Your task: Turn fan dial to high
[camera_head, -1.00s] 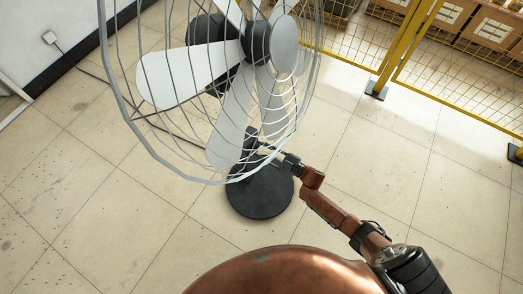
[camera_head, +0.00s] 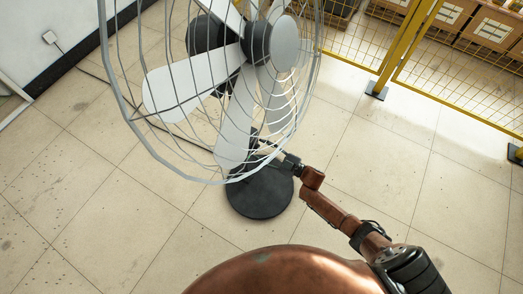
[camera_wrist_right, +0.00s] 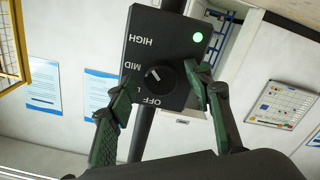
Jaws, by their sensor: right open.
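The fan's black control box (camera_wrist_right: 170,45) fills the upper middle of the right wrist view, with HIGH, MID and OFF labels and a lit green lamp. Its round black dial (camera_wrist_right: 156,76) has a white pointer mark that seems turned toward the MID side; the exact setting is hard to read. My right gripper (camera_wrist_right: 160,76) is open, with one finger on each side of the dial; contact is unclear. In the head view, the right gripper (camera_head: 272,152) is at the fan's stand, partly hidden by the cage (camera_head: 200,181). My left gripper is not in view.
The fan's round black base (camera_head: 260,195) stands on the tiled floor, and a cable runs to a wall socket (camera_head: 50,37). A yellow mesh fence (camera_head: 385,75) is at the back right.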

